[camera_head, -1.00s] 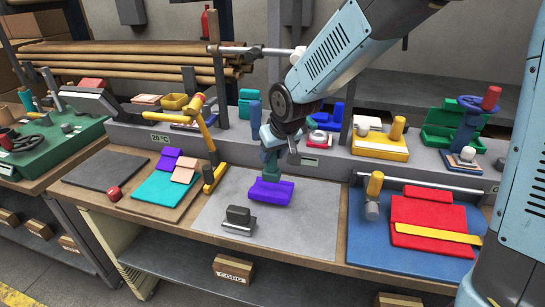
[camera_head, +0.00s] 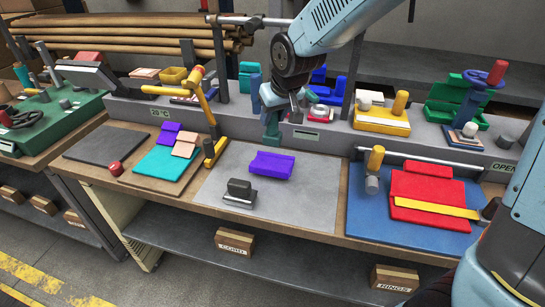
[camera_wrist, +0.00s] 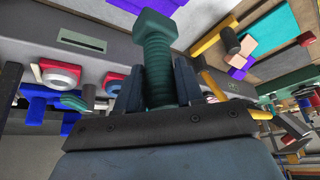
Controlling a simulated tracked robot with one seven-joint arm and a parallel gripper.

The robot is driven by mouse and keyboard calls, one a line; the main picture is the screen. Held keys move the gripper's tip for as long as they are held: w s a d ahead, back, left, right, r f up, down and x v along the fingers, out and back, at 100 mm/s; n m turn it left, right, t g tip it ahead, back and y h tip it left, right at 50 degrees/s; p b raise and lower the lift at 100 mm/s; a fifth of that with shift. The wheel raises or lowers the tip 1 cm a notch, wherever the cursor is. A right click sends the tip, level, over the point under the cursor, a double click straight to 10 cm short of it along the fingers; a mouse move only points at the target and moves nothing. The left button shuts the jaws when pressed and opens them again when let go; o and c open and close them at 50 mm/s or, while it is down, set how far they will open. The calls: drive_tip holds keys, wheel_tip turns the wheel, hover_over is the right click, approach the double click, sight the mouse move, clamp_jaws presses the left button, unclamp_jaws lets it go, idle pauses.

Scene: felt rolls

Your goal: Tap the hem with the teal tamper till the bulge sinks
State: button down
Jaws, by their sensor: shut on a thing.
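A purple felt piece (camera_head: 271,164) with a raised edge lies on the grey mat (camera_head: 310,195), its surface partly hard to read. My gripper (camera_head: 272,112) is shut on the teal tamper (camera_head: 272,132), which hangs upright with its lower end just above or behind the purple piece's far edge. I cannot tell if they touch. In the wrist view the ribbed tamper (camera_wrist: 160,65) sits between the two fingers of my gripper (camera_wrist: 158,85). A sliver of purple (camera_wrist: 205,3) shows at that view's top edge.
A dark block (camera_head: 240,190) stands on the mat's front left. A yellow-handled hammer-like tool (camera_head: 208,115) stands to the left, and a blue mat (camera_head: 400,235) with red felt lies to the right. A raised grey ledge (camera_head: 310,138) runs behind. The mat's right part is clear.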

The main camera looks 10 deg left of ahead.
sight(275, 130)
idle(0.4)
wheel_tip(275, 130, down, 7)
drive_tip(key=shift+r, duration=3.35)
drive_tip(key=shift+w, duration=0.1)
drive_tip(key=shift+f, duration=0.1)
wheel_tip(275, 130, down, 6)
drive_tip(key=shift+r, duration=0.15)
drive_tip(key=shift+a+f, duration=0.1)
drive_tip(key=shift+f, duration=0.1)
drive_tip(key=shift+r, duration=3.1)
